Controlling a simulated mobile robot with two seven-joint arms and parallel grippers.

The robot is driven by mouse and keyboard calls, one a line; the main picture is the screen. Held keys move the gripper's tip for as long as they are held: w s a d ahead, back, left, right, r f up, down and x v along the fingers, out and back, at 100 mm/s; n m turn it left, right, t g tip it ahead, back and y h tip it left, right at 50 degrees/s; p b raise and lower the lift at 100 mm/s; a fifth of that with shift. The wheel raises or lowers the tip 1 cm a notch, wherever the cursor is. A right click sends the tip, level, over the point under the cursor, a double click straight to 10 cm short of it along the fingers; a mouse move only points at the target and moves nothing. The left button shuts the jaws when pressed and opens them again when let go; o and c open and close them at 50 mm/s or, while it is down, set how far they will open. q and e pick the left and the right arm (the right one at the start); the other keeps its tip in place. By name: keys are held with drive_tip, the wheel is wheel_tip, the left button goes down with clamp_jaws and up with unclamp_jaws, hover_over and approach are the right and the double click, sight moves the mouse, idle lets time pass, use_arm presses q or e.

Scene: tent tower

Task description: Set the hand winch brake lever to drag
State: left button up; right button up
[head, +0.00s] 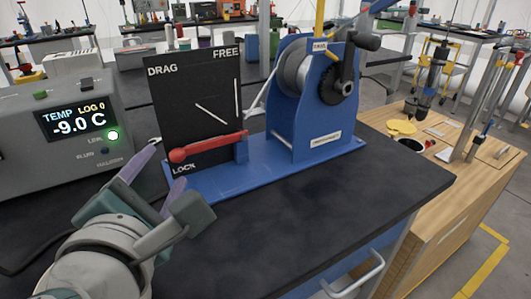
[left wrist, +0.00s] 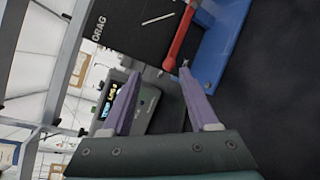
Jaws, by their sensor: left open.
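The hand winch (head: 315,90) is blue with a grey drum and stands on a blue base (head: 290,160) on the dark bench. Its black panel (head: 200,90) reads DRAG at upper left, FREE at upper right and LOCK at lower left. The red brake lever (head: 210,146) lies nearly level, its round knob at the left just above LOCK. It also shows in the left wrist view (left wrist: 181,35). My left gripper (head: 165,170) is open, with its purple fingers just left of and below the knob. In the left wrist view the lever's end is near one fingertip; contact cannot be told.
A grey temperature box (head: 60,120) reading -9.0 C stands close at the left, behind my left gripper. The bench top (head: 310,205) is clear in front of the winch. A wooden bench (head: 440,200) with tools stands at the right.

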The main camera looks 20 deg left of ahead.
sight(175, 158)
use_arm(q)
drive_tip(key=f, duration=0.1)
drive_tip(key=f+n, duration=0.1)
drive_tip(key=shift+s+a+f+g+y, duration=0.1)
drive_tip(key=shift+a+f+g+y, duration=0.2)
drive_tip(key=shift+f+g, duration=0.1)
drive_tip(key=b+x, duration=0.1)
drive_tip(key=x, duration=0.8)
drive_tip(key=shift+w+a+r+b, duration=0.1)
drive_tip(key=shift+w+a+b, duration=0.1)
drive_tip(key=shift+w+b, duration=0.1)
use_arm(e)
wheel_tip(175, 158, down, 3)
drive_tip(key=shift+r, duration=0.2)
use_arm(q)
drive_tip(key=shift+s, duration=0.1)
clamp_jaws()
use_arm(e)
drive_tip(key=shift+d, duration=0.1)
